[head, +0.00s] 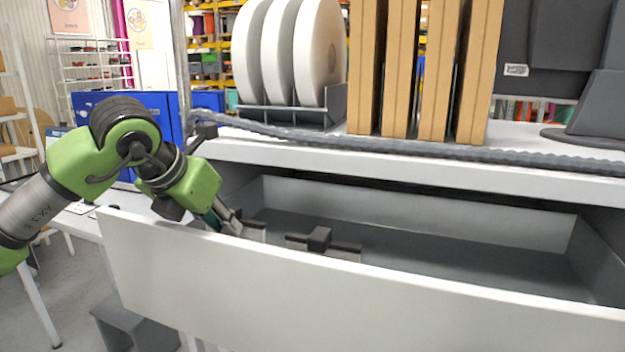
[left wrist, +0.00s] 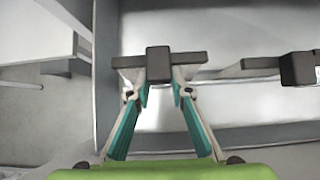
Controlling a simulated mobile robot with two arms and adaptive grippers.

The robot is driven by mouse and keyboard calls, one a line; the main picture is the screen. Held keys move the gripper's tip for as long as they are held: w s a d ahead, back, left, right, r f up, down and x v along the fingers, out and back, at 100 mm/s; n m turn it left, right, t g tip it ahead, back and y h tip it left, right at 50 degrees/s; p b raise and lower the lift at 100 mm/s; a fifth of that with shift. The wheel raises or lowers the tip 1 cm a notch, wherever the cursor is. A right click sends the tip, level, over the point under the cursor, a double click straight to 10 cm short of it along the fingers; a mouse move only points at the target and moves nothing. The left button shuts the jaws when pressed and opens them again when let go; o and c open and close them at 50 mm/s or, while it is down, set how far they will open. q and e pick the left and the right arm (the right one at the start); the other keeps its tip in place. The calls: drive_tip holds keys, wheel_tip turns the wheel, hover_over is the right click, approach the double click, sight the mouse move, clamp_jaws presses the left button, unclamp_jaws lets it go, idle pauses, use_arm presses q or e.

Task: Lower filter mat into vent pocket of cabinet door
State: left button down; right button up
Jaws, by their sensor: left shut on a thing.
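My left gripper (head: 232,224) reaches down over the front panel into an open drawer (head: 350,285). In the left wrist view its teal-lined fingers (left wrist: 160,95) are shut on a dark bar with a square block in its middle (left wrist: 158,64). In the head view that bar is mostly hidden by the fingers. A second bar of the same kind (head: 320,240) lies in the drawer to the right, apart from the gripper; it also shows in the left wrist view (left wrist: 297,68). I see no filter mat, vent pocket or cabinet door that I can make out. My right gripper is not in view.
Above the drawer is a white worktop (head: 400,170) with white reels (head: 290,50) in a grey rack, upright brown boards (head: 440,70) and a dark monitor-like thing (head: 560,50). A grey twisted cable (head: 400,147) crosses it. The drawer's right part is empty.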

use_arm(q)
wheel_tip(320, 180, up, 8)
drive_tip(key=p, duration=0.4)
drive_tip(key=shift+p, duration=0.3)
idle(0.6)
drive_tip(key=shift+f, duration=0.1)
drive_tip(key=s+a+b, duration=0.2)
drive_tip(key=s+b, duration=0.1)
drive_tip(key=s, duration=0.3)
drive_tip(key=shift+b, duration=0.4)
drive_tip(key=shift+w, duration=0.1)
idle(1.1)
